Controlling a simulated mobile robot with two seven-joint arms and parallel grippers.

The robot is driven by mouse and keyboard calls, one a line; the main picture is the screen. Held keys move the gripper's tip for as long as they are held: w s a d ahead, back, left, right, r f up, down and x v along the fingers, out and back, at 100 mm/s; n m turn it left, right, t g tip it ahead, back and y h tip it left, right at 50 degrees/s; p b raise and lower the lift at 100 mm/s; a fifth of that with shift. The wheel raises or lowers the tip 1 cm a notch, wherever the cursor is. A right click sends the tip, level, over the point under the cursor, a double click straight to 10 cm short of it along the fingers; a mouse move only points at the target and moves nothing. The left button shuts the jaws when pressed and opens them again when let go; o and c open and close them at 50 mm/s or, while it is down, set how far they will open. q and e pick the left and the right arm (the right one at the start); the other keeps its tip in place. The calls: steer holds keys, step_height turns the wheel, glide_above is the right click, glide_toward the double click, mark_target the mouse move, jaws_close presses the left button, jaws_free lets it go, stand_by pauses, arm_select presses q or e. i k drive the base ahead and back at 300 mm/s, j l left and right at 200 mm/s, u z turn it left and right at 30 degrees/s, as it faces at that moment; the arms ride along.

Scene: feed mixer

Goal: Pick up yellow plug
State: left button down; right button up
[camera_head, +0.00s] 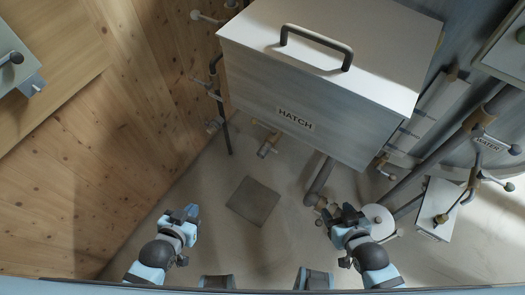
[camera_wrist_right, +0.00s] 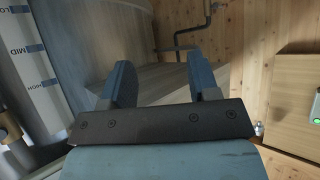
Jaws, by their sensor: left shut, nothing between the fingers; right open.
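I cannot clearly make out a yellow plug in either view. My left gripper (camera_head: 187,212) is shut and empty above the floor at the lower left of the head view. My right gripper (camera_head: 338,214) is to the right of it, below the grey pipe under the hatch box. In the right wrist view the right gripper (camera_wrist_right: 161,80) is open, with its two blue fingers apart and nothing between them.
A round white disc (camera_head: 378,220) stands close beside my right gripper. Pipes and valves crowd the right.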

mark_target(441, 219)
steer(key=z, duration=2.05)
